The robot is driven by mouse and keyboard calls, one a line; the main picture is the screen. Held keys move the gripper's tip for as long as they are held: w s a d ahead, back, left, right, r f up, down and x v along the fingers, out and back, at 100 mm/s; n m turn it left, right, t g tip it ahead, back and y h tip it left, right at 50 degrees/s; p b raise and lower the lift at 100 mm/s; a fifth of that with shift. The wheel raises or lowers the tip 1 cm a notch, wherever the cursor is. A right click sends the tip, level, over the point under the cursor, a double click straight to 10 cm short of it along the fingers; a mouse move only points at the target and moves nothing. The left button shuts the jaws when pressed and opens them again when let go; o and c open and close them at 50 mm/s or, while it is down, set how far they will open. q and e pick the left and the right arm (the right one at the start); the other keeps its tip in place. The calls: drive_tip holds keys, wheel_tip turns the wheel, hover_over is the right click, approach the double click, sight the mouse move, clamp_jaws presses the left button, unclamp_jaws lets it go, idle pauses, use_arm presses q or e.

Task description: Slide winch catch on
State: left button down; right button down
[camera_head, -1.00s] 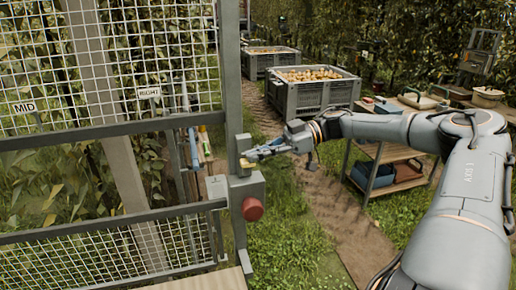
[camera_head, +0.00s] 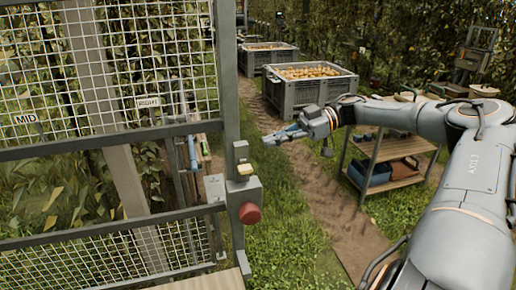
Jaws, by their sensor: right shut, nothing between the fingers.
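A grey box (camera_head: 242,192) with a round red knob (camera_head: 250,213) is fixed on the upright post of the mesh frame. A small yellow piece (camera_head: 245,169), perhaps the winch catch, sits just above the box, below a small grey block (camera_head: 241,149). I cannot tell its exact setting. My right gripper (camera_head: 268,142) is shut and empty. It points left and hangs in the air to the right of the grey block, apart from it. My left gripper is not in view.
The mesh frame (camera_head: 110,140) with MID and another label fills the left. A shelf cart (camera_head: 392,150) stands beyond my right arm. Grass right of the post is free.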

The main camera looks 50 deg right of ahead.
drive_tip(key=b+v, duration=0.1)
drive_tip(key=v, duration=0.3)
drive_tip(key=shift+s+d, duration=0.2)
drive_tip(key=shift+d, duration=0.15)
